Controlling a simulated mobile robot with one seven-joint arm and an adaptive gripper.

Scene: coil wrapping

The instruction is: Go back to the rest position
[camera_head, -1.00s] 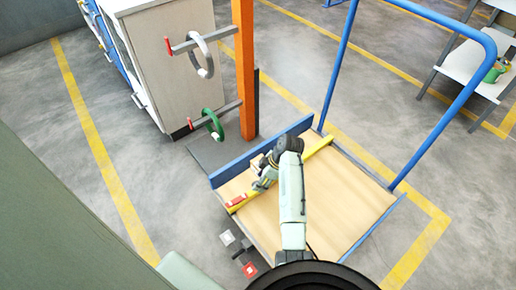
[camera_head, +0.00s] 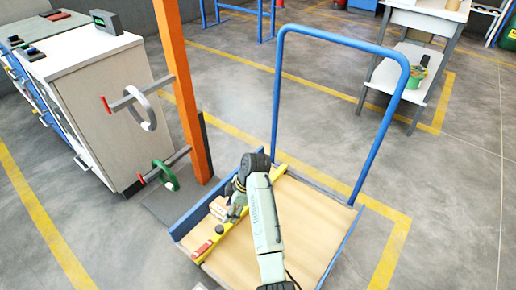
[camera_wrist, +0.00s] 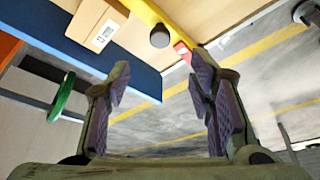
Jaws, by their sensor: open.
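My gripper (camera_wrist: 160,88) is open in the wrist view, with nothing between its two fingers. In the head view my gripper (camera_head: 236,206) is small and partly hidden by my arm, above the left part of the blue-framed cart (camera_head: 310,228). A green coil (camera_head: 165,176) hangs on the lower arm of the orange post (camera_head: 183,90). A white coil (camera_head: 147,110) hangs on the upper arm. The green coil also shows at the left of the wrist view (camera_wrist: 64,97), apart from my fingers.
A yellow bar (camera_head: 226,228) lies across the cart, with a small cardboard box (camera_head: 218,207) beside it. The cart's blue handle (camera_head: 345,42) rises behind. A cabinet (camera_head: 108,120) stands at left and a white table (camera_head: 425,18) at back right. Open floor lies to the right.

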